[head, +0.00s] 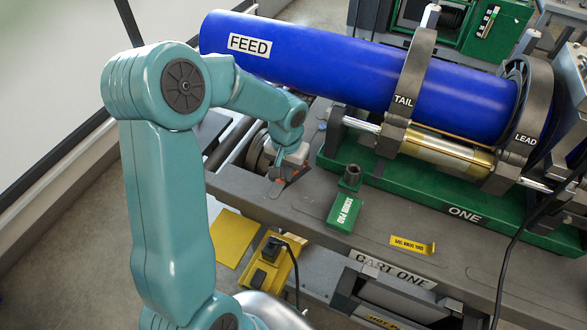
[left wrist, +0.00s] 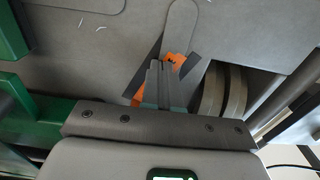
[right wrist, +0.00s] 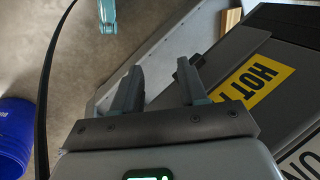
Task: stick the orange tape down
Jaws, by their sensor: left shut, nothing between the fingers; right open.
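The orange tape (left wrist: 174,62) shows in the left wrist view on the grey cart top, beside and partly behind my left fingers. A second bit of orange shows left of the fingers, and the middle is hidden. A dark strip lies under or beside the tape. My left gripper (left wrist: 157,66) is shut and empty, its tips at the tape; I cannot tell whether they touch it. In the head view, my left gripper (head: 278,178) is low over the cart's left end, and little orange shows there. My right gripper (right wrist: 160,80) is open and empty, away from the tape.
The blue FEED pipe (head: 300,50) lies in the TAIL and LEAD clamps on the green base (head: 380,172). A green SCRUB PAD box (head: 344,212) stands right of my left gripper. Round grey discs (left wrist: 222,90) sit beside the tape. A yellow-black HOT label (right wrist: 256,85) is near my right gripper.

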